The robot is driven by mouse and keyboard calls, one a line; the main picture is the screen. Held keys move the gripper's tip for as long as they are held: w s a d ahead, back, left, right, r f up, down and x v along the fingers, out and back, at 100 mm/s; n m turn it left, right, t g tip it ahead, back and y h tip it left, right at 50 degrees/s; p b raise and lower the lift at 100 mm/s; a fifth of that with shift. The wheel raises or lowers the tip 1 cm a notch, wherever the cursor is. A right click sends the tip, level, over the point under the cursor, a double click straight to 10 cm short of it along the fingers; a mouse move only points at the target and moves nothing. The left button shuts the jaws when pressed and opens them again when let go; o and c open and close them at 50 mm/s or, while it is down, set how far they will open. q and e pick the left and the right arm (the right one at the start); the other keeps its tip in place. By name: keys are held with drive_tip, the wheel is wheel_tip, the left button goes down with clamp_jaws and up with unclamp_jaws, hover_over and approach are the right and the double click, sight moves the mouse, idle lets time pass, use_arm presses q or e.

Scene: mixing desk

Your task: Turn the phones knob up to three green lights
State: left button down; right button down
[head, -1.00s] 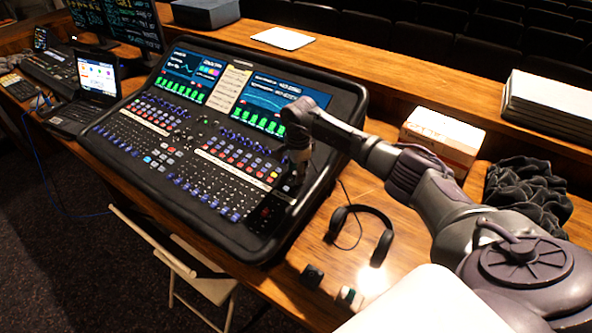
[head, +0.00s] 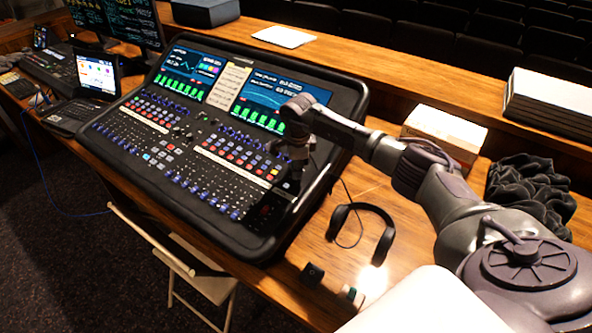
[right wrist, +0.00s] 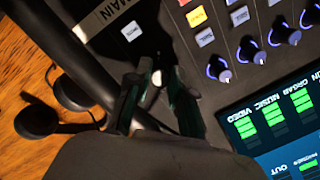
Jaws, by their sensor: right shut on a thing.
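The mixing desk (head: 215,145) stands on the wooden table. My right gripper (head: 293,172) reaches down to its right-hand part, below the right screen. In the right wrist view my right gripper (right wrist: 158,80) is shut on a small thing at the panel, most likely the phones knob. The fingers cover nearly all of it, and only a pale bright spot shows between the fingertips. The knob's label and a row of green lights beside it cannot be made out. My left gripper is not in view.
Black headphones (head: 388,240) lie on the table right of the desk. Blue-lit knobs (right wrist: 248,50) and a screen with green meters (right wrist: 262,120) are near my right gripper. A white box (head: 445,130) and dark cloth (head: 530,190) lie further right. A laptop (head: 97,76) stands left.

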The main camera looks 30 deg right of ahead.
drive_tip(key=m+b, duration=0.1)
drive_tip(key=m, duration=0.3)
drive_tip(key=shift+f+m+b, duration=0.15)
drive_tip(key=shift+m+b, duration=0.15)
drive_tip(key=shift+b, duration=0.1)
drive_tip(key=shift+m+h+b, duration=0.4)
drive_tip(key=shift+m+b, duration=0.25)
drive_tip(key=shift+m, duration=1.35)
drive_tip(key=c, duration=1)
unclamp_jaws()
drive_tip(key=shift+a+r, duration=0.1)
drive_tip(key=shift+r, duration=0.5)
drive_tip(key=r, duration=0.3)
drive_tip(key=s+r, duration=0.1)
drive_tip(key=r, duration=0.3)
drive_tip(key=a+r, duration=0.1)
drive_tip(key=r, duration=0.3)
drive_tip(key=shift+s+a, duration=0.1)
drive_tip(key=shift+s, duration=0.25)
